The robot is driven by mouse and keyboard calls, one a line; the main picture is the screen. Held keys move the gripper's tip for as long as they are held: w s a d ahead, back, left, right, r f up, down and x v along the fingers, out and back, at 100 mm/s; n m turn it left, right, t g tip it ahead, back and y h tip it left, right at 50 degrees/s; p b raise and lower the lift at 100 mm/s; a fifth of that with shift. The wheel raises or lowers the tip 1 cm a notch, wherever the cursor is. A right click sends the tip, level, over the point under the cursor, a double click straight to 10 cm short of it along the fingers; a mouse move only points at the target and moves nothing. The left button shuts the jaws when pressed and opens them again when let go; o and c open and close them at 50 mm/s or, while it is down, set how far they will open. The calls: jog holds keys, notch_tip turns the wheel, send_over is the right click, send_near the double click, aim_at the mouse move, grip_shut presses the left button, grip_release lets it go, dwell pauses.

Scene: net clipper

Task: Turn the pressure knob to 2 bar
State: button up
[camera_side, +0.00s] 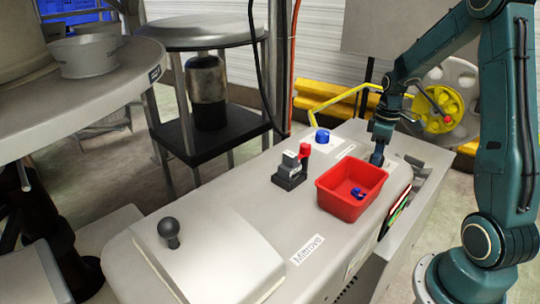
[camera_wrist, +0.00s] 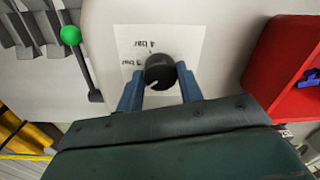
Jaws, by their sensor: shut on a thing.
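The pressure knob (camera_wrist: 160,70) is black and round with a pale pointer line. It sits on a white label (camera_wrist: 130,40) with printed bar markings, too small to read surely. The pointer line aims toward the lower left in the wrist view. My gripper (camera_wrist: 161,82) has its two blue fingers on either side of the knob, shut on it. In the side view my gripper (camera_side: 377,158) reaches down behind the red bin, and the knob is hidden there.
A red bin (camera_side: 340,204) with small blue pieces stands close beside my gripper; it also shows in the wrist view (camera_wrist: 280,60). A green-tipped lever (camera_wrist: 71,36) is on the other side.

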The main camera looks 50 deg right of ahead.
jog(key=o, duration=1)
jog(key=shift+r, duration=0.1)
jog(key=r, duration=1.3)
jog(key=shift+w+d+r, duration=0.1)
jog(key=shift+d+r, duration=0.2)
jog(key=shift+r, duration=0.05)
jog(key=s+a+r+m+t+h, duration=0.1)
jog(key=s+a+r, duration=0.1)
jog(key=a, duration=0.5)
jog(key=s+a+r+t, duration=0.1)
jog(key=a+r, duration=0.2)
jog(key=a, duration=0.4)
jog(key=shift+s+a+f+m+t, duration=0.3)
jog(key=shift+s+a+t, duration=0.35)
jog(key=shift+s+a, duration=1.1)
jog(key=shift+s+a+f+m+t, duration=0.3)
jog(key=shift+s+a+t, duration=0.3)
jog(key=shift+s+a, duration=1.05)
jog(key=shift+s+a+f+m+t, duration=0.25)
jog(key=shift+s+a+t, duration=0.4)
jog(key=shift+s+a, duration=1.1)
